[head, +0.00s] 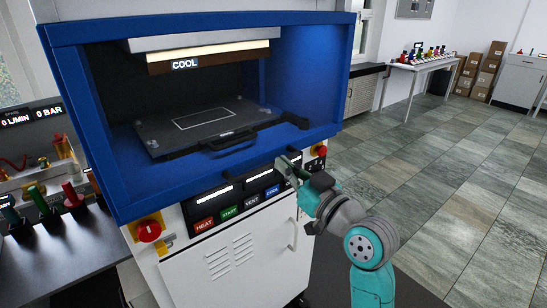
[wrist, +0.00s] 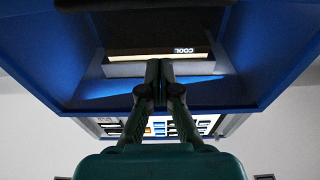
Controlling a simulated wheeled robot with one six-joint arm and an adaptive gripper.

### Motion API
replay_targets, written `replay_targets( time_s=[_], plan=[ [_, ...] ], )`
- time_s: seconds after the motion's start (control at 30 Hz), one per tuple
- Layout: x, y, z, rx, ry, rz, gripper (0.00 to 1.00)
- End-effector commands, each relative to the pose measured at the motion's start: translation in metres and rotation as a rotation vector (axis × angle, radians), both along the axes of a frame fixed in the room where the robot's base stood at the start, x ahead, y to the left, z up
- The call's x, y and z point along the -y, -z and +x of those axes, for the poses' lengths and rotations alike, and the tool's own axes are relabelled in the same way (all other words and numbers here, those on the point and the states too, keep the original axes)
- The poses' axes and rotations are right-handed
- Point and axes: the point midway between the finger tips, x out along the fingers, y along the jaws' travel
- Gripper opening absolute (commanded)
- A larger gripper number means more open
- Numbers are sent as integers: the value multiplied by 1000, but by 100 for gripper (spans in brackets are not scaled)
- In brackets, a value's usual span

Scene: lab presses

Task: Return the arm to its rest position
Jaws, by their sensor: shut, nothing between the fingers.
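My teal and grey arm reaches up from the lower right in the head view, in front of the press's control panel (head: 240,198). My gripper (head: 290,166) is close to the right part of the press's lower front edge. In the wrist view my gripper (wrist: 160,64) has its two fingers together, with nothing between them. The press (head: 95,120) has a blue housing with an open front. Inside it lies a dark plate (head: 170,138) with a white rectangle outline and a black front handle (head: 234,141). A display (head: 185,64) above reads COOL.
The panel has coloured buttons and a red knob (head: 149,231) at left. A bench with coloured-handled items (head: 70,195) stands at left. The tiled floor (head: 450,170) at right is open. A far table (head: 425,66), boxes (head: 486,70) and a white cabinet (head: 518,84) stand at the back.

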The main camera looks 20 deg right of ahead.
Motion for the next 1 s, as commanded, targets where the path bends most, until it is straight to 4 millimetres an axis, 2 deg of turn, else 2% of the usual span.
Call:
replay_targets(
  time_s=[0.2,0.43,0.53,0.67,0.77,1.0],
  plan=[
    [7,3,-23,1,1,0,0],
    [9,5,-27,0,2,1,0],
    [8,15,-29,-13,10,13,0],
    [8,48,-37,-46,43,47,0],
    [7,81,-49,-79,80,78,0],
    [5,155,-88,-153,167,128,0]
  ],
)
